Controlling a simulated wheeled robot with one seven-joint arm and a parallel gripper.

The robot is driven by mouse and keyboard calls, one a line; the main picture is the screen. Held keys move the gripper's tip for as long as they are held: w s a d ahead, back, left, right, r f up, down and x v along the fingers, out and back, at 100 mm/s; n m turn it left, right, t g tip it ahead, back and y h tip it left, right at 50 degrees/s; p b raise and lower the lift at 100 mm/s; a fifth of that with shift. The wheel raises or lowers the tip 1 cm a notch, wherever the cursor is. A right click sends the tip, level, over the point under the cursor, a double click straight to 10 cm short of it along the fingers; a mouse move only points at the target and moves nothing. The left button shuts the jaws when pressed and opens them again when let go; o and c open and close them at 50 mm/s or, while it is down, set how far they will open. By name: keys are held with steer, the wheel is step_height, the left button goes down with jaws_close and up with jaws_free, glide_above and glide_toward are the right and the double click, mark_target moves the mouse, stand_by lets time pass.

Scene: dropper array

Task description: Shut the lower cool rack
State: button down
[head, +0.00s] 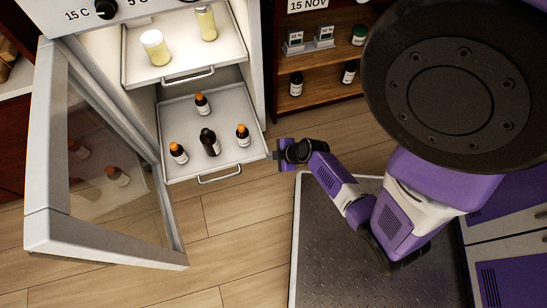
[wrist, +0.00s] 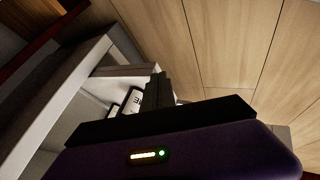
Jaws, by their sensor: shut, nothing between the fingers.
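The lower cool rack (head: 210,112) is a pale tray pulled out of the open cool cabinet (head: 251,60), with a bar handle (head: 220,176) on its front. Several dark bottles stand on it, most with orange caps. My gripper (head: 272,155) is shut and empty at the rack's right front corner; I cannot tell whether it touches. In the wrist view the closed fingers (wrist: 161,88) show beside the pale rack and bottle labels, with floor to the right. The fingertips are small and dark, partly lost against the rack edge.
The upper rack (head: 176,66) above holds two jars of yellowish content. The cabinet's glass door (head: 112,150) stands open at left. A wooden shelf (head: 318,62) with bottles and small displays is at right. Wooden floor (head: 235,215) lies clear in front of the rack.

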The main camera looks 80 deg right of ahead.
mark_target(259, 128)
steer(key=w+d+b, duration=0.1)
steer(key=d+b, duration=0.1)
steer(key=d, duration=0.2)
steer(key=w+d+b, duration=0.2)
steer(key=d, duration=0.2)
steer(key=w+d+b, duration=0.2)
steer(key=d+b, duration=0.1)
steer(key=d, duration=0.1)
steer(key=shift+f, duration=0.1)
steer(key=shift+w+d, duration=0.1)
steer(key=shift+d, duration=0.15)
steer(key=shift+a, duration=0.1)
